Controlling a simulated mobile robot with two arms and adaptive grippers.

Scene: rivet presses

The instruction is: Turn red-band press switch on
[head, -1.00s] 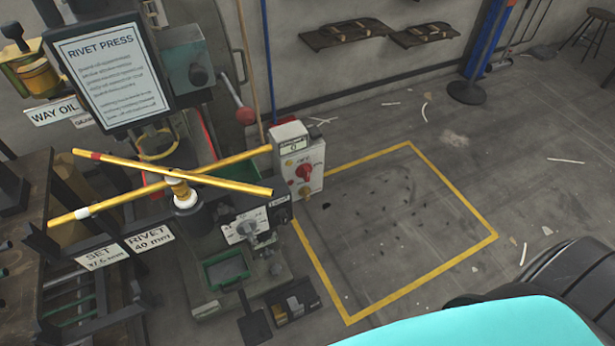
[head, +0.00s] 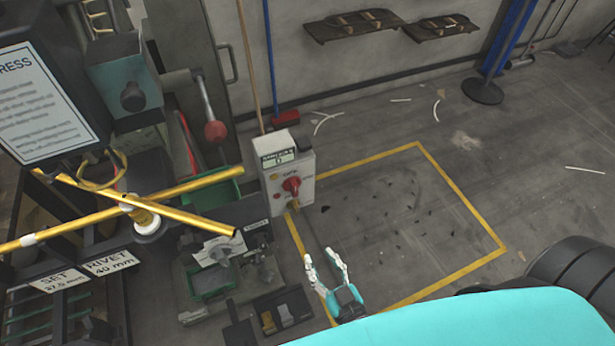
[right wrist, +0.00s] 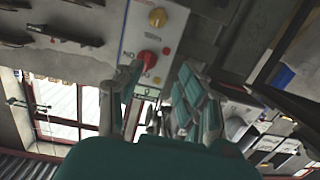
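A light grey control box (head: 302,165) with a red rotary switch (head: 291,185) stands beside the rivet press in the head view. A small display and an OFF label sit above the switch; its exact setting is hard to read. In the right wrist view the box (right wrist: 178,38) is at the top, with the red switch (right wrist: 148,59) ahead of the fingers and a yellow knob (right wrist: 157,17) above it. My right gripper (head: 321,256) is open and empty, below and right of the box, apart from the switch. My left gripper is not in view.
Crossed yellow bars (head: 190,217) lie left of the box, near a lever with a red ball (head: 215,131). A black tray (head: 283,309) is below. The floor inside the yellow outline (head: 455,276) right of the box is mostly clear.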

